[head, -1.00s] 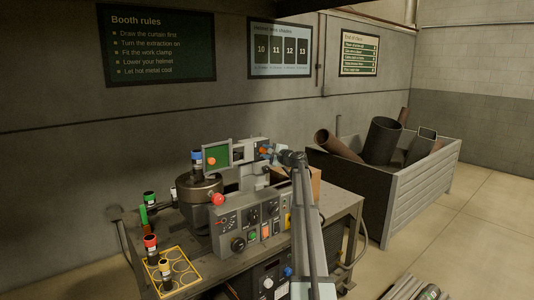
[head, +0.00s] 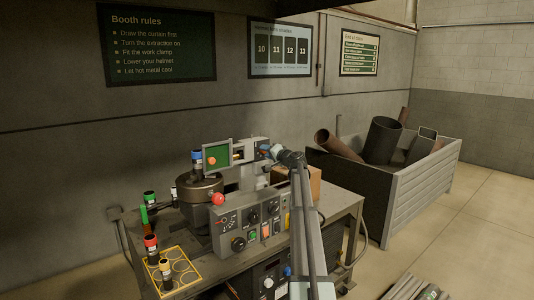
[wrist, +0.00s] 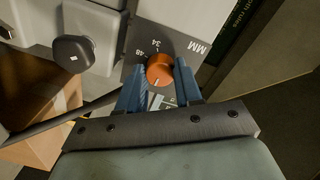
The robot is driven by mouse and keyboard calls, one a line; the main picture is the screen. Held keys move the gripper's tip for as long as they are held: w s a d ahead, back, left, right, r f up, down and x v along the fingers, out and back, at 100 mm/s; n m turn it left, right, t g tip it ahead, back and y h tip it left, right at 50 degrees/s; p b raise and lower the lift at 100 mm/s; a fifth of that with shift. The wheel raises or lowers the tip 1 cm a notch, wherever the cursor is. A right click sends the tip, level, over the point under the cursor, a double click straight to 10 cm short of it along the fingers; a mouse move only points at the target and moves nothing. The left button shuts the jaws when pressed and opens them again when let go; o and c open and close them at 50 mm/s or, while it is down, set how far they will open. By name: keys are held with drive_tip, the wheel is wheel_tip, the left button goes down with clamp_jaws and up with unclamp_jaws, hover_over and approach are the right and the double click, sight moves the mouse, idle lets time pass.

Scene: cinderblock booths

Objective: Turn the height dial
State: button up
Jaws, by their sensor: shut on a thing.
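The height dial (wrist: 160,70) is a round orange knob on a dark plate marked "MM", with the numbers 34 and 48 readable. A pale mark on the knob points toward the bottom of the wrist view. My gripper (wrist: 158,84) has its two blue fingers on either side of the knob and is shut on it. In the head view my gripper (head: 267,151) is at the upper right part of the bench machine. The dial cannot be made out clearly there, and part of the scale is hidden behind the fingers in the wrist view.
A black knob (wrist: 73,52) sits left of the dial. The machine has a green screen (head: 217,156), a red ball handle (head: 218,199) and a front panel of knobs. A cardboard box (head: 314,183) stands behind my arm. A grey scrap bin (head: 420,193) is to the right.

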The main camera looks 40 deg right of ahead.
drive_tip(key=shift+n, duration=0.4)
drive_tip(key=o, duration=1)
drive_tip(key=shift+o, duration=0.2)
drive_tip(key=s, duration=1.3)
drive_tip(key=shift+s+r, duration=0.3)
drive_tip(key=shift+s, duration=0.1)
drive_tip(key=shift+a, duration=0.1)
